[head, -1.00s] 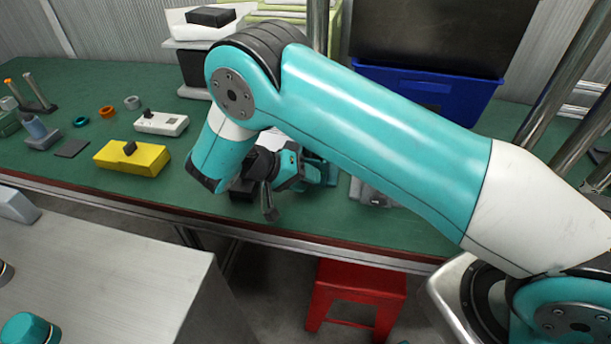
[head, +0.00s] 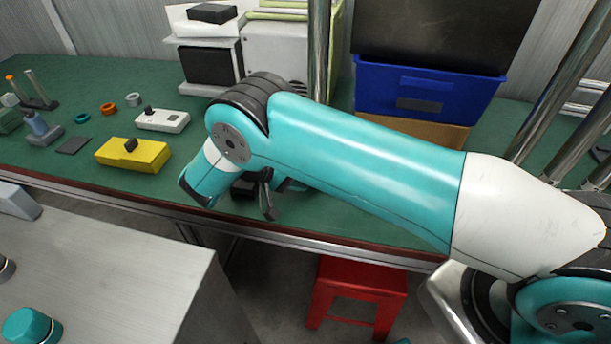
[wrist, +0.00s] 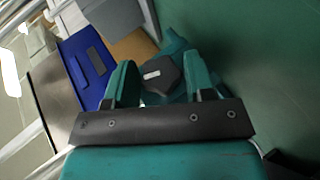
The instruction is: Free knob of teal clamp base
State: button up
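The teal clamp base (wrist: 173,44) shows in the wrist view, beyond and between my fingers. A dark knob (wrist: 162,76) with a small white mark sits in front of it. My gripper (wrist: 160,72) has its two teal fingers spread, one on each side of the knob. The knob's right side looks very close to the right finger; I cannot tell whether they touch. In the head view my arm hides the knob and most of the gripper.
A blue bin (head: 428,92) stands behind my arm, and a yellow box (head: 133,155) lies to the left. A red stool (head: 360,290) stands below.

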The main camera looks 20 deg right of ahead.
jog(key=shift+o, duration=1.1)
jog(key=shift+r, duration=0.1)
jog(key=shift+r, duration=0.3)
notch_tip(320, 180, up, 19)
jog(key=p, duration=1.6)
jog(key=shift+r, duration=0.15)
